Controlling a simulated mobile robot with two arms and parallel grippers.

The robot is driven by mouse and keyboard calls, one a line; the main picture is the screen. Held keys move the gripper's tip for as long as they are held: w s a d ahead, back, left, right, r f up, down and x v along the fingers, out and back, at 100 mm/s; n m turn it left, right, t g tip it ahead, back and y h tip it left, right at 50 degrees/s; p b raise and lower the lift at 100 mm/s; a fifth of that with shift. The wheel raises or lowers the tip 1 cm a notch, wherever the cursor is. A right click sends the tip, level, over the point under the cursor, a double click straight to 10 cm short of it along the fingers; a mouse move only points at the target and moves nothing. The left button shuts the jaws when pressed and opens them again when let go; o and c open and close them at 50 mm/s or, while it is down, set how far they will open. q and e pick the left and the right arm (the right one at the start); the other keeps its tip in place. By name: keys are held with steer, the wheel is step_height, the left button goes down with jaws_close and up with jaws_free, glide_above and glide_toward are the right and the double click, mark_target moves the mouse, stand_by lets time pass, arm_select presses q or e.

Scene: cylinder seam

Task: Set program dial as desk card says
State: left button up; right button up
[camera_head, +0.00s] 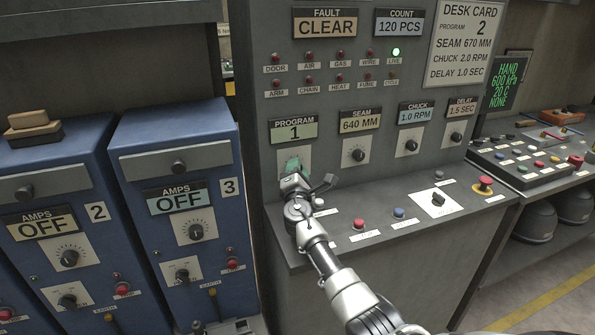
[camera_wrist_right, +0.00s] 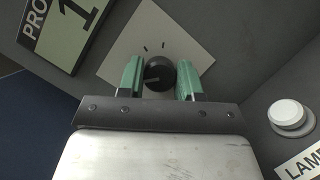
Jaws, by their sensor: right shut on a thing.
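The desk card (camera_head: 465,42) at the upper right reads program 2, seam 670 mm, chuck 2.0 rpm, delay 1.0 sec. The program display (camera_head: 294,130) reads 1, and it also shows in the right wrist view (camera_wrist_right: 66,22). My right gripper (camera_head: 291,166) is at the plate below that display. In the right wrist view its two green fingers stand on either side of the black program dial (camera_wrist_right: 160,74), shut on it. The dial's plate (camera_wrist_right: 190,45) shows short marks above it. In the head view my gripper hides the dial. My left gripper is not in view.
Other dials, seam (camera_head: 357,155), chuck (camera_head: 411,146) and delay (camera_head: 456,137), stand to the right. Below are push buttons (camera_head: 359,224), a selector switch (camera_head: 438,199) and a red emergency button (camera_head: 485,183). Blue power units (camera_head: 180,155) stand close on the left.

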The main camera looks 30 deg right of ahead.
steer(key=m+g, duration=0.1)
steer(key=m, duration=0.2)
steer(key=m+g+p, duration=0.1)
steer(key=m, duration=0.1)
steer(key=shift+m+g, duration=0.3)
steer(key=shift+m, duration=0.1)
steer(key=shift+f, duration=0.1)
steer(key=o, duration=0.9)
steer(key=v, duration=1.1)
